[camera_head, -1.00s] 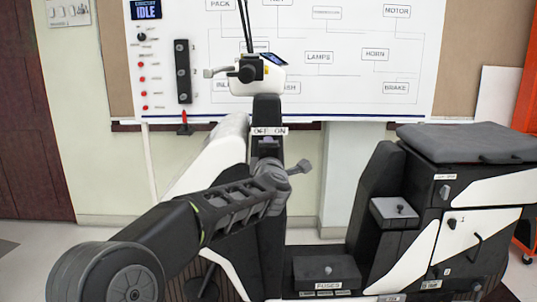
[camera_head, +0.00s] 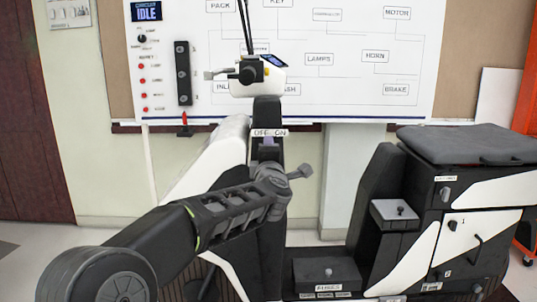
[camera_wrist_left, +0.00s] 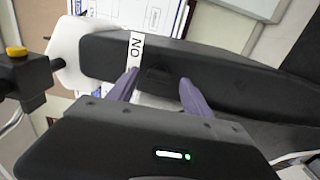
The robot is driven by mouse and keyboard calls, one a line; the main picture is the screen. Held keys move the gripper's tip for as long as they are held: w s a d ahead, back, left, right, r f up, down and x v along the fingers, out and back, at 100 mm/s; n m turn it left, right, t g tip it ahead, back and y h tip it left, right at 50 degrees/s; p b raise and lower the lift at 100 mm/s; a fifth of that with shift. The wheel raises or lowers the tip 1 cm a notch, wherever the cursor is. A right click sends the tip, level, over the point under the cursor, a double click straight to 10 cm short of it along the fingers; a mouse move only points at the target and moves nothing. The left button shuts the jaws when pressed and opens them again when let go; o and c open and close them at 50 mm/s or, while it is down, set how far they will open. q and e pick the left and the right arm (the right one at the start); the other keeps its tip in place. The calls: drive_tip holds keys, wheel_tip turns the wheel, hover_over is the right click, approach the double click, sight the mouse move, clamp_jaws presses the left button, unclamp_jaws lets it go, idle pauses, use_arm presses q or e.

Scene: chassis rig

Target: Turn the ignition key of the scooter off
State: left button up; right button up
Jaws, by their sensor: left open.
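The scooter's black steering column (camera_head: 267,108) stands upright in the middle of the head view. A white OFF/ON label (camera_head: 269,133) is on it; part of it, reading ON, shows in the wrist view (camera_wrist_left: 136,48). A small dark raised piece (camera_wrist_left: 157,74) sits on the column just beside the label; I cannot tell clearly whether it is the ignition key, or how it is turned. My left gripper (camera_wrist_left: 158,84) is open, with its two purple fingers spread to either side of this piece. In the head view my own wrist hides most of that spot. My right gripper is not in view.
The white handlebar head (camera_head: 258,82) with levers is above the label. A board with labelled boxes (camera_head: 345,100) stands behind; its screen (camera_head: 146,10) reads IDLE. The scooter's seat (camera_head: 470,143) and body are to the right.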

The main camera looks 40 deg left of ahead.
use_arm(q)
drive_tip(key=v, duration=0.6)
drive_tip(key=shift+s+d, duration=0.25)
drive_tip(key=shift+s, duration=0.05)
